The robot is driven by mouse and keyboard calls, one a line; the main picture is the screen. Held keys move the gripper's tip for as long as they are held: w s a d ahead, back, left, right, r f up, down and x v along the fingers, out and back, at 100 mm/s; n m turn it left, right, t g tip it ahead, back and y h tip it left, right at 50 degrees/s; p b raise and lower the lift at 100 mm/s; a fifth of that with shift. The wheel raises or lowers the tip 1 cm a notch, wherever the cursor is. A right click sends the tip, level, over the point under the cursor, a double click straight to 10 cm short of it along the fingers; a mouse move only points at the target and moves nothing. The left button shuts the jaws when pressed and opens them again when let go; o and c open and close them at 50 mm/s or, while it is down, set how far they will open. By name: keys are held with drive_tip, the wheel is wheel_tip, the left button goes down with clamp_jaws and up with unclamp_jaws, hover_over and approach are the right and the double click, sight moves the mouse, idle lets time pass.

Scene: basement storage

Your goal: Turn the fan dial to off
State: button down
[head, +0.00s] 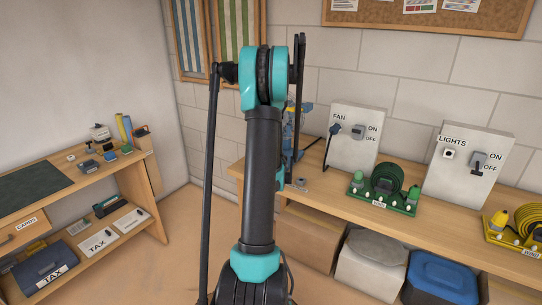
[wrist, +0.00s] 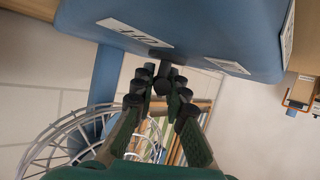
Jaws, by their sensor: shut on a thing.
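In the wrist view a blue housing (wrist: 185,28) fills the top, with a small dark dial (wrist: 177,82) on its face. My gripper (wrist: 168,98) is shut on the dial, with fingertips on either side of it. A white label (wrist: 135,32), apparently reading OFF, is beside the dial, and a second label (wrist: 228,66) is at its right. Which way the dial points is unclear. A wire fan cage (wrist: 75,140) shows at lower left. In the head view my arm covers most of the fan; a blue part (head: 291,125) shows beside it.
On the right bench (head: 455,220) stand a FAN panel (head: 350,150) and a LIGHTS panel (head: 460,180) with ON and OFF marks. A green cable reel (head: 385,178) and a yellow one (head: 528,222) are there. Floor shows between the bench and the left desk (head: 75,195).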

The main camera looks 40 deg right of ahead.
drive_tip(key=shift+s+n+t+y, duration=0.1)
drive_tip(key=shift+n+t+y, duration=0.6)
drive_tip(key=shift+n+y, duration=1.6)
drive_tip(key=shift+y, duration=0.3)
drive_tip(key=c, duration=1.5)
unclamp_jaws()
drive_tip(key=shift+c, duration=0.2)
drive_tip(key=v, duration=1.2)
drive_tip(key=shift+f, duration=0.25)
